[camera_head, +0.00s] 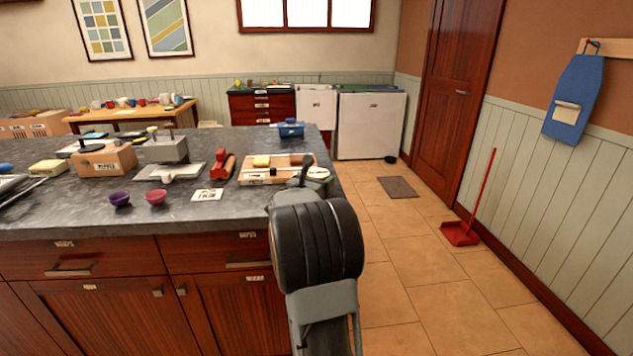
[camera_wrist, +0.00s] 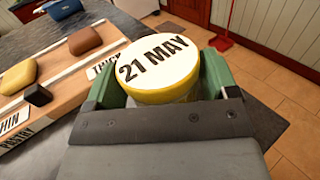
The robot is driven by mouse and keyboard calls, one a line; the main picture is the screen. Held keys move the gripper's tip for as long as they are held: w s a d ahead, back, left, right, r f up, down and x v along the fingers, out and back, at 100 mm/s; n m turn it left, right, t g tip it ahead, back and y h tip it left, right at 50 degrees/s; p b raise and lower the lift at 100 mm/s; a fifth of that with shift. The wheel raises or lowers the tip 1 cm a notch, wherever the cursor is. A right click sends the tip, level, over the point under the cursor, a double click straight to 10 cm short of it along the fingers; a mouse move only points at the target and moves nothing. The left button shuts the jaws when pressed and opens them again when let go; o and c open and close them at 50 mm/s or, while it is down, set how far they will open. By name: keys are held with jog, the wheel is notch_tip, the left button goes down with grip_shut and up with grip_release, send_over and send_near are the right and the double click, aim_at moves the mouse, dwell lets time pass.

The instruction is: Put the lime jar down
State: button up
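A jar (camera_wrist: 158,66) with a white lid top marked "21 MAY" and a yellow rim sits between the green fingers of my gripper (camera_wrist: 165,84) in the wrist view. The fingers are on either side of it and appear closed on it. The lid and my gripper hide most of the jar's body, so its contents cannot be made out. In the head view my gripper (camera_head: 316,176) is at the right end of the grey stone counter (camera_head: 225,222), partly hidden by my arm. Whether the jar's base touches the counter cannot be told.
A wooden board (camera_head: 252,180) with coloured blocks lies just left of my gripper; it shows labels in the wrist view (camera_wrist: 72,95). Open floor lies right of the counter.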

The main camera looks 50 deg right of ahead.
jog(key=o, duration=0.3)
